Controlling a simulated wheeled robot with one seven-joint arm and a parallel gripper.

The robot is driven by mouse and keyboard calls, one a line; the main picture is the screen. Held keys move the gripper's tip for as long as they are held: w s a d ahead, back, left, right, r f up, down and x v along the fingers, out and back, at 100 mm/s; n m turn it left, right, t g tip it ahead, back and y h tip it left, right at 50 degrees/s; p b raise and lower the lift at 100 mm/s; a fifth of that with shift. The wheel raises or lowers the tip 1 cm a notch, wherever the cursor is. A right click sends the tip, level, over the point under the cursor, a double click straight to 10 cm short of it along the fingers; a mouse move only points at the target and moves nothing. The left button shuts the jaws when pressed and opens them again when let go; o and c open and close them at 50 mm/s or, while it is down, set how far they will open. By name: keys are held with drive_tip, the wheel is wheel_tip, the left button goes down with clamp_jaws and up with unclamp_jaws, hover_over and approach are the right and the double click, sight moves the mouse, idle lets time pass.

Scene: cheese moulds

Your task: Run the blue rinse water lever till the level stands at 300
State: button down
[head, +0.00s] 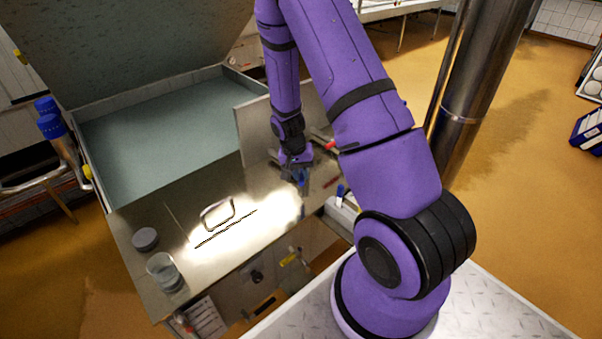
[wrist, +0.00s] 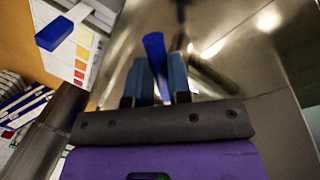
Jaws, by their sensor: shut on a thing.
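My gripper (head: 299,176) reaches down to the right end of the steel counter. A clear glass vessel (head: 162,266) stands at the counter's front left. No level reading at 300 can be made out in either view.
A wide basin (head: 155,130) with a raised lid lies behind the counter (head: 185,225). A grey round puck (head: 145,239) and a wire handle (head: 217,214) are on the counter. Blue-capped fittings (head: 50,126) stand at the left. A colour chart (wrist: 85,45) shows in the wrist view.

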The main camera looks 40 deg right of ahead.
drive_tip(key=shift+w+a, duration=0.1)
drive_tip(key=shift+w+a+m+g+y, duration=0.1)
drive_tip(key=shift+w+a+m+y, duration=0.2)
drive_tip(key=shift+w+m, duration=0.95)
drive_tip(key=shift+w+a+m+g+y, duration=0.1)
drive_tip(key=shift+w+a+m+y, duration=0.3)
drive_tip(key=shift+m, duration=1.4)
drive_tip(key=shift+w+a+m+g+y, duration=0.1)
drive_tip(key=shift+w+a+m, duration=0.25)
drive_tip(key=shift+w+m, duration=1)
drive_tip(key=shift+s, duration=0.2)
drive_tip(key=c, duration=1.1)
unclamp_jaws()
drive_tip(key=shift+o, duration=0.2)
wheel_tip(320, 180, up, 11)
drive_tip(key=w, duration=0.2)
drive_tip(key=shift+f, duration=0.2)
